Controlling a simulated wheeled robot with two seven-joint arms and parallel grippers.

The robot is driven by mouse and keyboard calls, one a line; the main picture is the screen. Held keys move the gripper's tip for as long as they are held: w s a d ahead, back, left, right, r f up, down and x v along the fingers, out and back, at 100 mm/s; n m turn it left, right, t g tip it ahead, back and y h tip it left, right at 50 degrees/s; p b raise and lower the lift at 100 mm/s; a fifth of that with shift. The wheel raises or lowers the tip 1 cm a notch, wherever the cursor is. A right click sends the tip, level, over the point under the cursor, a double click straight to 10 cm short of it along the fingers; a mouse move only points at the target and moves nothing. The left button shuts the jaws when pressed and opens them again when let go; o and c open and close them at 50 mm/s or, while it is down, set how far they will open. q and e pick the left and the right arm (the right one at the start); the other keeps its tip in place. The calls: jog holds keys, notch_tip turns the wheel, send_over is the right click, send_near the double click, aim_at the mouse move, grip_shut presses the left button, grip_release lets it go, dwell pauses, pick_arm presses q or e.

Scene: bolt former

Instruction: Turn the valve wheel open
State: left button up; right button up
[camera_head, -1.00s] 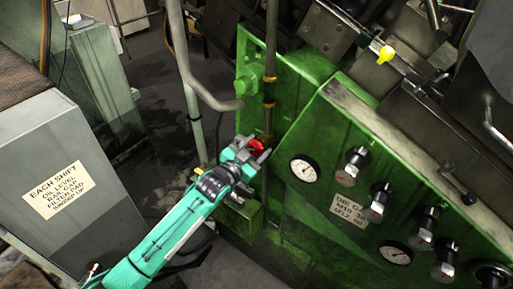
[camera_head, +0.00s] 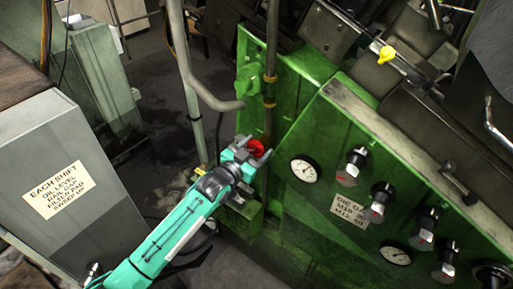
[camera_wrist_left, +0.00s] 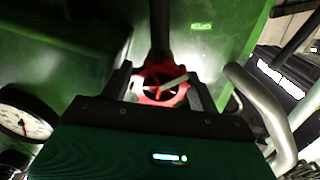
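The red valve wheel (camera_head: 257,147) sits at the lower end of a vertical pipe on the green machine. In the left wrist view the wheel (camera_wrist_left: 160,84) shows between the two fingers, with a pale bar across its face. My left gripper (camera_head: 256,154) is at the wheel, one finger on each side of it. In the left wrist view the fingers of my left gripper (camera_wrist_left: 158,92) stand apart; the right finger lies close to the rim, and I cannot tell whether either one touches. The lower part of the wheel is hidden by the gripper body. My right gripper is not in view.
The green machine front with gauges (camera_head: 304,171) and black knobs (camera_head: 357,160) lies to the right. A bent grey pipe (camera_head: 208,95) runs close left of the wheel. A grey cabinet with a sign (camera_head: 58,190) stands at the left. Dark floor lies between.

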pick_arm(q)
jog(key=shift+s+a+f, duration=0.1)
jog(key=shift+s+a, duration=0.25)
jog(key=shift+s, duration=0.05)
jog(key=b+v, duration=0.5)
jog(key=v, duration=0.7)
jog(key=shift+s+a, duration=0.2)
jog(key=shift+s, duration=0.15)
